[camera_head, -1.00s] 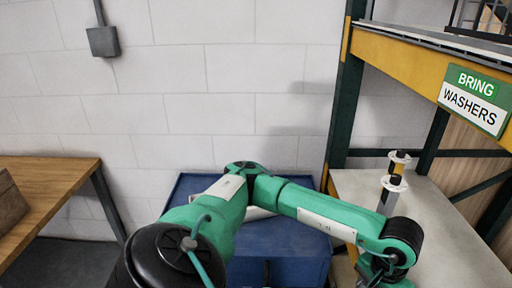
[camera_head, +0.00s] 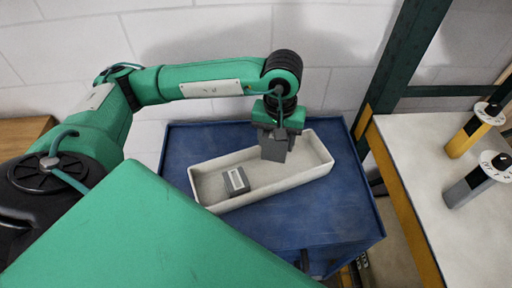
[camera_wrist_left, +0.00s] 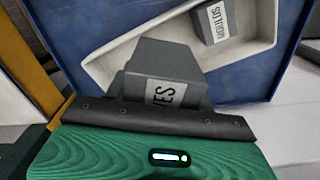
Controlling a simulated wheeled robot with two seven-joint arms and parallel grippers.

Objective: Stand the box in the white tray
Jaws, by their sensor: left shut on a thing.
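My left gripper (camera_head: 277,128) is shut on a dark grey box (camera_head: 272,149), which hangs below it at the right part of the white tray (camera_head: 319,147). In the left wrist view the held box (camera_wrist_left: 152,58) shows a white label, partly hidden by the dark gripper edge (camera_wrist_left: 160,118); only "IES" reads. The box looks roughly upright, a little tilted. I cannot tell whether it touches the tray floor. A second grey box (camera_head: 235,181), labelled "MODULES" in the left wrist view (camera_wrist_left: 222,22), sits in the tray's left part. My right gripper is not in view.
The tray lies on a blue surface (camera_head: 335,220) with raised edges. A dark green post (camera_head: 400,60) rises behind. Tray floor is bare between the two boxes.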

